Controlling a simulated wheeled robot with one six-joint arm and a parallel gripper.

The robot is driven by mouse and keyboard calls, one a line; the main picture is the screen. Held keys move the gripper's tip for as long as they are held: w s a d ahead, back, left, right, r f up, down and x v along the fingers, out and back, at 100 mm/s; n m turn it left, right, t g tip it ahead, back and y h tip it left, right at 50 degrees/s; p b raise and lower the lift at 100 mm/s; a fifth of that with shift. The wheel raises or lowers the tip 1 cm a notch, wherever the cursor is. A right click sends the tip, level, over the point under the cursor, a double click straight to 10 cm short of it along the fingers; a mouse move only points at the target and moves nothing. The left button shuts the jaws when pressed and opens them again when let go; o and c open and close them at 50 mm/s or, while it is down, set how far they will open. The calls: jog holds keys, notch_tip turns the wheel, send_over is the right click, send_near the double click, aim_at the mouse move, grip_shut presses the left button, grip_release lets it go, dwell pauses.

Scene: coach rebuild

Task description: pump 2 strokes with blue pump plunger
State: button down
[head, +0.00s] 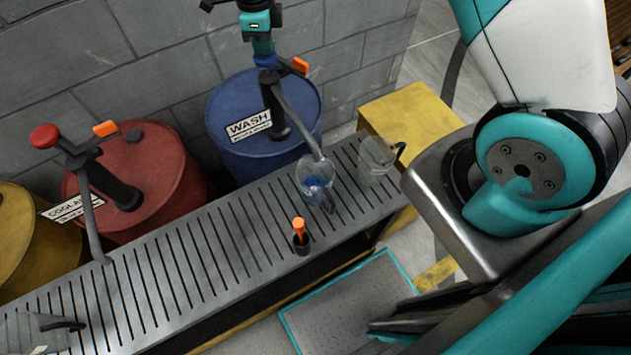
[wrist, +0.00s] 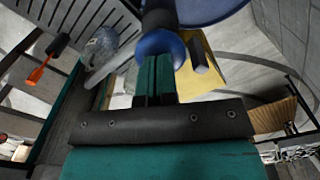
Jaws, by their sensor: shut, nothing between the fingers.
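The blue drum (head: 240,150) labelled WASH stands against the wall with a pump on top. The pump's blue plunger knob (head: 265,60) is at the top of the head view and also shows in the wrist view (wrist: 174,44). My gripper (head: 262,42) is shut and empty, pointing down right over the knob. In the wrist view its fingertips (wrist: 155,62) overlap the knob; I cannot tell if they touch it. The pump's grey spout (head: 300,120) reaches down to a clear jug (head: 317,182) with some blue liquid in it, standing on the slatted bench.
A red drum (head: 150,175) with its own red-knobbed pump and a yellow drum (head: 25,235) stand to the left. A yellow box (head: 405,115) stands behind.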

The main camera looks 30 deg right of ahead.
jog(key=shift+r+p, duration=1.65)
jog(key=shift+r, duration=0.95)
notch_tip(320, 180, up, 6)
jog(key=p, duration=0.4)
jog(key=s+a+r+n+y+b, duration=0.25)
jog(key=s+r+n+b, duration=0.4)
jog(key=s+n, duration=0.65)
jog(key=s+a+r+n+y+b, duration=0.1)
jog(key=s+a+r+n+b, duration=0.1)
jog(key=s+n, duration=1.6)
jog(key=shift+s+y+b, duration=0.35)
jog(key=shift+s+b, duration=0.05)
jog(key=shift+s, duration=0.15)
